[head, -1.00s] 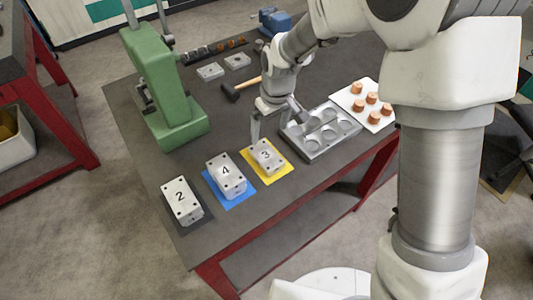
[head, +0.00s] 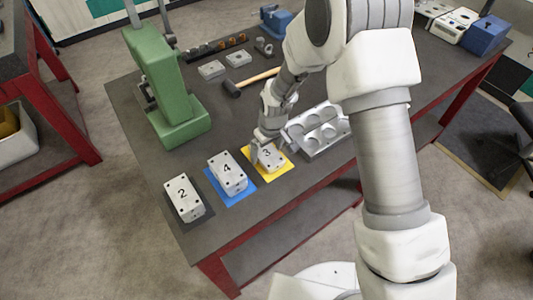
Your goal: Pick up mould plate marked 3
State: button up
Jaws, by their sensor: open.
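The mould plate marked 3 (head: 268,154) is a light grey block on a yellow mat (head: 284,168) near the front edge of the table. My gripper (head: 266,157) is down at this plate, with its fingers open about the plate's sides. One finger shows at the plate's left side; the other is harder to make out. I cannot tell whether the fingers touch the plate. The plate marked 4 (head: 227,172) sits on a blue mat (head: 242,194) to the left. The plate marked 2 (head: 183,196) sits on a dark mat further left.
A green press (head: 168,90) stands at the left. A hammer (head: 250,82) and two small grey plates (head: 211,69) lie further back. The table's front edge is close.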

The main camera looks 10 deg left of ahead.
jog(key=c, duration=1.6)
jog(key=shift+r, duration=0.1)
